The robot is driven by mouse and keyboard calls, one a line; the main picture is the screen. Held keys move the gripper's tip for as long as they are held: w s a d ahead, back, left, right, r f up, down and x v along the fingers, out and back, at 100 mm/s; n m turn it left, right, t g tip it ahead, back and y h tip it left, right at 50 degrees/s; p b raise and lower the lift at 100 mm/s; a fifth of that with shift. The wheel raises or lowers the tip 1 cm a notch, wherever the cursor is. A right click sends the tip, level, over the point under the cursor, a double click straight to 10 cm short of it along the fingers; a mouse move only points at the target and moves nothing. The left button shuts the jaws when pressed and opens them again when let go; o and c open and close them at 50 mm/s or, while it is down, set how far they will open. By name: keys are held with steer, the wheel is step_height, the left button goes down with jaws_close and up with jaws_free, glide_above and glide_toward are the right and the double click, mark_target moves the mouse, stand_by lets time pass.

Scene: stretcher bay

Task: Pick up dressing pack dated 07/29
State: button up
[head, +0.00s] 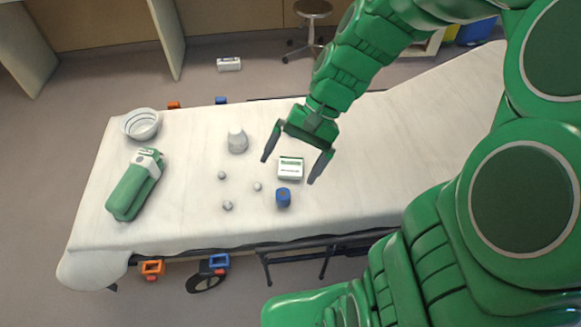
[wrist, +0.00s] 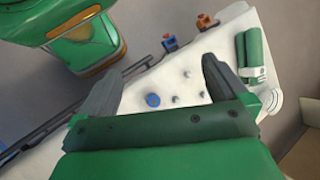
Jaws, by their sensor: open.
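A small white pack with a green band (head: 290,168) lies on the white-sheeted stretcher (head: 390,180) in the head view. Its printing is too small to read, so I cannot tell its date. My gripper (head: 291,172) is open, with its two dark fingers on either side of the pack as seen from the head. I cannot tell how far above the sheet the fingertips are. In the wrist view my gripper (wrist: 165,85) is open and its palm hides the area where the pack lies. Another white box (head: 229,64) lies on the floor behind the stretcher.
A blue cylinder (head: 283,197) stands just in front of the pack. A grey-white bottle (head: 237,141) and several small balls (head: 257,187) lie to its left. The sheet to the right is clear.

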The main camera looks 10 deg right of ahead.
steer(key=w+f+m+y, duration=0.4)
steer(key=w+f, duration=0.1)
steer(key=w, duration=0.4)
steer(key=m+t+y, duration=0.3)
steer(key=m+t, duration=0.4)
steer(key=m, duration=0.6)
glide_toward(296, 166)
steer(key=shift+x, duration=4.95)
steer(key=shift+f, duration=0.1)
steer(key=c, duration=0.7)
